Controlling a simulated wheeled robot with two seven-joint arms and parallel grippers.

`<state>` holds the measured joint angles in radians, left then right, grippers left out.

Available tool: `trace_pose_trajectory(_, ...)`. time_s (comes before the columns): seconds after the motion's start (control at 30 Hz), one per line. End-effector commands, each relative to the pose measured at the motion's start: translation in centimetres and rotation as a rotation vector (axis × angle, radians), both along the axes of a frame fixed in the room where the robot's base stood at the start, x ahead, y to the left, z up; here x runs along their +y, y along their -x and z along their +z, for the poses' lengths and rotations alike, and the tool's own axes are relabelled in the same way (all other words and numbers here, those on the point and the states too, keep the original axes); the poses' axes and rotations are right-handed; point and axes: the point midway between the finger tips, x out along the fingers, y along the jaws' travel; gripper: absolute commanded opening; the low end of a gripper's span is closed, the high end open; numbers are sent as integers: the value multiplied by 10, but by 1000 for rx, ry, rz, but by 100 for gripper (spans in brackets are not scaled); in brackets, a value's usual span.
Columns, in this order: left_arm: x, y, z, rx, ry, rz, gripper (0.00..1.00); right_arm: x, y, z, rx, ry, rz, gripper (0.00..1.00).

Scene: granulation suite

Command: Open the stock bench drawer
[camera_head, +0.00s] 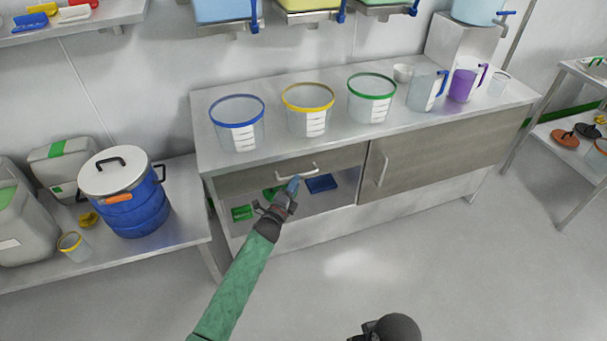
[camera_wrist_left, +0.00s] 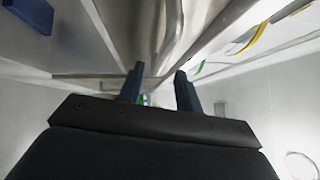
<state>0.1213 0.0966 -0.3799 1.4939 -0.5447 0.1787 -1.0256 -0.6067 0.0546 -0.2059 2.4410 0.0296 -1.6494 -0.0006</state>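The stock bench (camera_head: 225,158) stands ahead with a grey wood-grain drawer front (camera_head: 245,181) under its top at the left. The drawer looks closed, as its front sits in line under the bench top. Its curved metal handle (camera_head: 297,171) is on that front. My left gripper (camera_head: 291,185) is just below and in front of the handle. In the left wrist view its two dark fingers (camera_wrist_left: 160,85) stand apart, with pale metal beyond them; I cannot tell whether they touch the handle. A dark rounded part of my right arm (camera_head: 392,328) shows at the bottom edge; its fingers cannot be made out.
Blue-, yellow- and green-rimmed tubs (camera_head: 238,125) and jugs (camera_head: 427,88) stand on the bench top. A sliding door (camera_head: 440,158) with a handle is right of the drawer. Green and blue items (camera_head: 321,183) lie on the open shelf below. A blue drum (camera_head: 130,205) stands left. The floor in front is clear.

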Motion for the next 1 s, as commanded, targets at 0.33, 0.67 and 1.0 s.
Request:
trace_pose_trajectory(0.33, -19, -37, 7, 2, 2, 1, 34, -11, 5, 15, 35, 20, -24, 36)
trace_pose_trajectory(0.67, -22, -41, 6, 2, 2, 1, 34, -14, 5, 16, 38, 27, -22, 36)
trace_pose_trajectory(1.0, -22, -41, 6, 2, 2, 1, 0, -14, 5, 16, 35, 29, -21, 36)
